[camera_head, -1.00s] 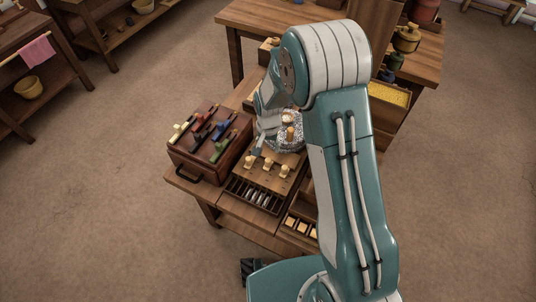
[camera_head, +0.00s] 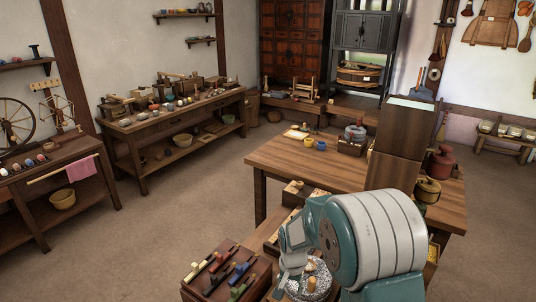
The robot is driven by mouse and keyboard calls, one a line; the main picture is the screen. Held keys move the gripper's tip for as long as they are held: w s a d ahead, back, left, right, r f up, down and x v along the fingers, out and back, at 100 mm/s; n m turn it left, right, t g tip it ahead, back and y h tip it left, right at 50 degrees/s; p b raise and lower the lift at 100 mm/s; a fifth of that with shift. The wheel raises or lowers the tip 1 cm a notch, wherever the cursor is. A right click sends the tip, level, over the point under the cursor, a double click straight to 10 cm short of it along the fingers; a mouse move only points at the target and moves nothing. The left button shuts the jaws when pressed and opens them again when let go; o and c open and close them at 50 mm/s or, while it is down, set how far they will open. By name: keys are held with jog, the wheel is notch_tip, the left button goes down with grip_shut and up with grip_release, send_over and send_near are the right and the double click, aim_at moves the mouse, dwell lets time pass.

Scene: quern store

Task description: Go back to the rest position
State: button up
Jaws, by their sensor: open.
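My teal and white arm is at the lower right in the head view, with its big rounded joint nearest the camera. My gripper (camera_head: 280,286) shows only in part to the left of that joint, low over the near bench and beside a grey speckled round stone (camera_head: 310,282). I make out nothing held in it. The rest of it is hidden by the arm or too small to read.
A brown box (camera_head: 198,294) with several coloured-handled pieces stands left of my gripper. A wooden table (camera_head: 290,160) with pots, bowls and a tall wooden panel (camera_head: 400,140) stands behind. Side benches (camera_head: 180,118) line the left wall. The floor (camera_head: 160,225) between is clear.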

jog(key=s+d+r+n+t, duration=0.1)
jog(key=s+d+r+t, duration=0.2)
jog(key=r, duration=0.9)
jog(key=s+d+r+n+t, duration=0.1)
jog(key=s+d+r+n, duration=0.1)
jog(key=s+r, duration=0.4)
jog(key=s+d+r+n+t, duration=0.1)
jog(key=s+d+r, duration=0.2)
jog(key=s+r, duration=0.4)
jog(key=s, duration=0.8)
jog(key=shift+s+r+n, duration=0.15)
jog(key=shift+s+n, duration=0.05)
jog(key=shift+n, duration=0.2)
jog(key=shift+o, duration=0.2)
jog(key=shift+w+d, duration=0.1)
jog(key=shift+w, duration=0.05)
